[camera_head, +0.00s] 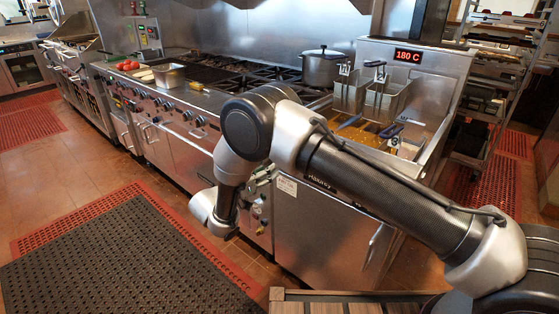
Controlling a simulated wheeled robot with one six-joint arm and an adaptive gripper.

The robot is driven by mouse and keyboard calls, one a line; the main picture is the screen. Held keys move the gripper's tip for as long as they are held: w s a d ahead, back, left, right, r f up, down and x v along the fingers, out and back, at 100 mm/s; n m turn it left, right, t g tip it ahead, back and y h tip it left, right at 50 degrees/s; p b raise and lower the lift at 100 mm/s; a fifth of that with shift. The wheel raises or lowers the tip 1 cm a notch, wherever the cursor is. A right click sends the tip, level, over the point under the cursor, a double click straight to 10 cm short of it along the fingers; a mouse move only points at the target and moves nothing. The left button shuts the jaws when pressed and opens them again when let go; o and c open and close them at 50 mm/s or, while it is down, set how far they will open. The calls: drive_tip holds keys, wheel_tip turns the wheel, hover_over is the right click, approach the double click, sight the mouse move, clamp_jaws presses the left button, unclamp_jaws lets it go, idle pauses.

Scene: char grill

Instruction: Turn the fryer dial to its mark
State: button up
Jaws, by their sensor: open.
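The fryer (315,230) stands at the right of the range, with a steel cabinet door, hot oil in its vat and a red display (408,56) reading 180 C on its back panel. My gripper (260,192) is at the fryer's front left, small and partly covered by my own wrist. It is open, and nothing shows between its fingers. The fryer dial and its mark cannot be made out; my arm and gripper cover much of the upper front panel. Whether my gripper touches the dial cannot be told.
Two fryer baskets (384,100) hang over the oil. A steel pot (323,67) stands on the burner range (235,75). Range knobs (188,116) line the front. A wheeled rack (505,80) stands at right. A black floor mat (120,265) lies in the clear aisle at left.

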drive_tip(key=x, duration=0.7)
drive_tip(key=shift+w+d, duration=0.2)
drive_tip(key=shift+c, duration=0.2)
drive_tip(key=c, duration=0.9)
